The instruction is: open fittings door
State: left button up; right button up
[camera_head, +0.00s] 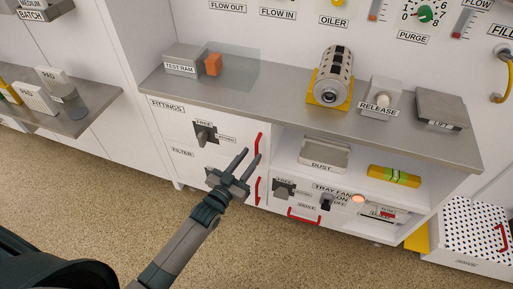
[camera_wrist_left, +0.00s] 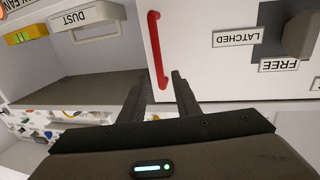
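The fittings door (camera_head: 178,122) is a white cabinet front under the grey worktop, and it looks shut. Its red vertical bar handle (camera_head: 259,143) is at its right edge. A dark latch knob (camera_head: 205,134) sits on the door by FREE and LATCHED labels; I cannot tell its exact setting. My left gripper (camera_head: 253,156) is in front of the door, near the lower part of the handle. In the left wrist view its fingers (camera_wrist_left: 161,88) are spread, with the red handle (camera_wrist_left: 155,50) just beyond the tips, roughly between them. My right gripper is out of view.
Below is the filter door with its label (camera_head: 181,153) and another red handle (camera_head: 257,190). To the right are an open shelf with a dust tray (camera_head: 323,155) and a yellow-green level (camera_head: 394,176). The worktop (camera_head: 285,106) overhangs the doors. Floor in front is clear.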

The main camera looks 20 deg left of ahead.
aim_at(256, 149)
pick_arm(q)
jog(key=shift+x, duration=2.6)
grip_shut()
